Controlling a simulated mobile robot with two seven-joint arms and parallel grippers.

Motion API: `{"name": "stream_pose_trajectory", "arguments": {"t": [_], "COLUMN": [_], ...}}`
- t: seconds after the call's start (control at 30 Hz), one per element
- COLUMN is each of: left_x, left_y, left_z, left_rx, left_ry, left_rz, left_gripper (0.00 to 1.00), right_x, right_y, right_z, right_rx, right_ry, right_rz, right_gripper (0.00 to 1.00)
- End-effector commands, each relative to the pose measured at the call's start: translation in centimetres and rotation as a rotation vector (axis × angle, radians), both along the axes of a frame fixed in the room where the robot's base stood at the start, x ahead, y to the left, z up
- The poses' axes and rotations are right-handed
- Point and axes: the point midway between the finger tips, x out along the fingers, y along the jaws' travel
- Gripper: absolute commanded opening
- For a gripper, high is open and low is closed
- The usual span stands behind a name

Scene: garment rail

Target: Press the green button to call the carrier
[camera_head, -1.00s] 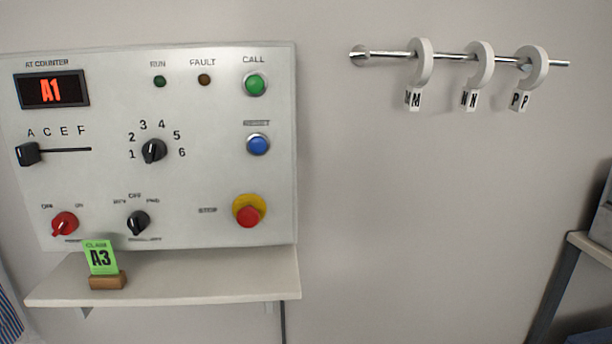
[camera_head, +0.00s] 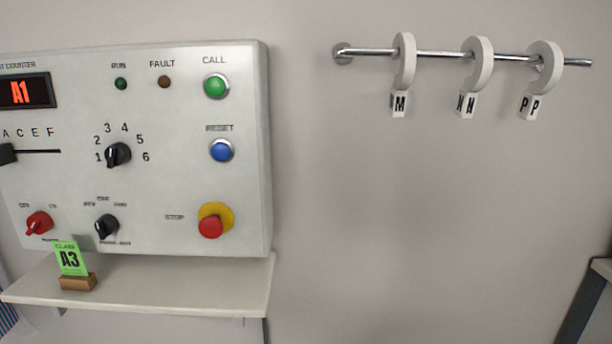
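The green button (camera_head: 216,86) sits under the word CALL at the upper right of a grey control panel (camera_head: 180,200) on the wall. It is round with a metal ring. The RUN lamp (camera_head: 121,84) looks dark green and the FAULT lamp (camera_head: 164,82) looks dark brown. Neither of my grippers is in view.
Below CALL are a blue RESET button (camera_head: 221,150) and a red STOP button (camera_head: 211,227) on yellow. A wall rail (camera_head: 435,53) with white tagged rings is at right.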

Motion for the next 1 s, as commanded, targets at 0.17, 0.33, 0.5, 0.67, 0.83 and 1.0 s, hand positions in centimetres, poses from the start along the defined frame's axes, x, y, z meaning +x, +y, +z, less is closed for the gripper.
{"name": "stream_pose_trajectory", "arguments": {"t": [0.17,0.33,0.5,0.67,0.83,1.0], "left_x": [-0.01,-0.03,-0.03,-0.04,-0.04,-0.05], "left_y": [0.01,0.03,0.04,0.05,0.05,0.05], "left_z": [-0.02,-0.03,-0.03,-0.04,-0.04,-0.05], "left_rx": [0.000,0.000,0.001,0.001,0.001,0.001], "left_ry": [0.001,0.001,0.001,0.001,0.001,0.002], "left_rz": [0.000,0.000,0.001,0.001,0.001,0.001], "left_gripper": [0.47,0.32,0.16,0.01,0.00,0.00], "right_x": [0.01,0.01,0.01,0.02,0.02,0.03], "right_y": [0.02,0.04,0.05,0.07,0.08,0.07], "right_z": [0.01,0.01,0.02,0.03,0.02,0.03], "right_rx": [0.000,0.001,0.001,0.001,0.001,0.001], "right_ry": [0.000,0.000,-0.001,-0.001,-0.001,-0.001], "right_rz": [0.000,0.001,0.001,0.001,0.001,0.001], "right_gripper": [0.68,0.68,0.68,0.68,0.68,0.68]}}
